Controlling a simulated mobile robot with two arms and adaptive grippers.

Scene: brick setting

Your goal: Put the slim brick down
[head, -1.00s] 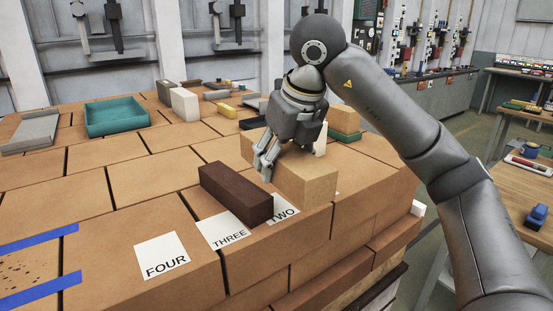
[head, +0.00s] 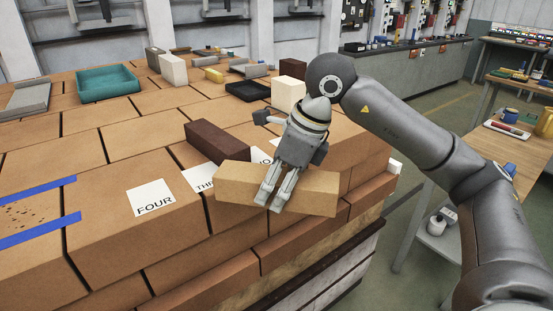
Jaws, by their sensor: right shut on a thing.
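The slim tan brick (head: 312,183) is in my right gripper (head: 270,204), which is shut on it around its middle. It sits low in front of the stack's near edge and looks slightly tilted. I cannot tell whether it touches the stack. A dark brown brick (head: 218,141) lies on the stacked-brick surface (head: 120,155), behind and left of the held brick. The FOUR card (head: 150,197) is fully seen. The THREE card (head: 199,180) is partly hidden by the held brick, and the TWO card (head: 262,156) is mostly hidden. My left gripper is not in view.
A teal tray (head: 107,83), a black tray (head: 248,90), a white block (head: 288,94) and small parts stand farther back. Blue tape (head: 40,231) marks the left. The surface between the teal tray and the cards is clear. A wooden table (head: 500,150) stands right.

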